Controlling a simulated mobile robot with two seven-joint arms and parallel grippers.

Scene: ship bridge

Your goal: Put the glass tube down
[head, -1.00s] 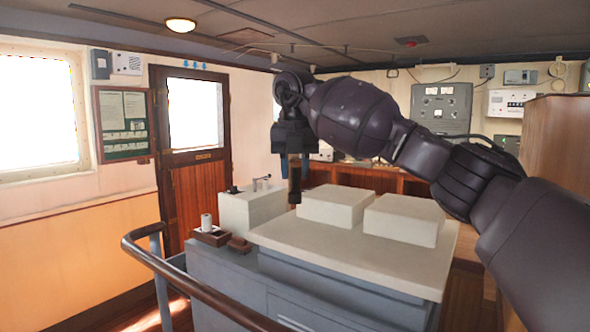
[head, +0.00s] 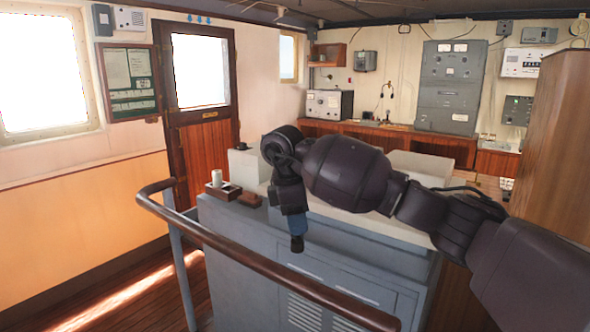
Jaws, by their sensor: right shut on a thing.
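My right gripper (head: 295,212) is at the end of the dark arm that comes in from the right. It points down and is shut on the glass tube (head: 298,229). The tube is small in the picture, see-through and bluish against the console, with a dark lower end. It hangs roughly upright, in front of the grey console's face in the picture. I see no surface touching its lower end. The fingers are hard to make out. My left gripper is not in view.
The grey console (head: 235,240) has a pale top, partly hidden by my arm, with a raised pale block (head: 430,166) on it. A white roll (head: 216,178) stands at its left end. A brown handrail (head: 265,267) crosses in front. Wooden floor is clear at lower left.

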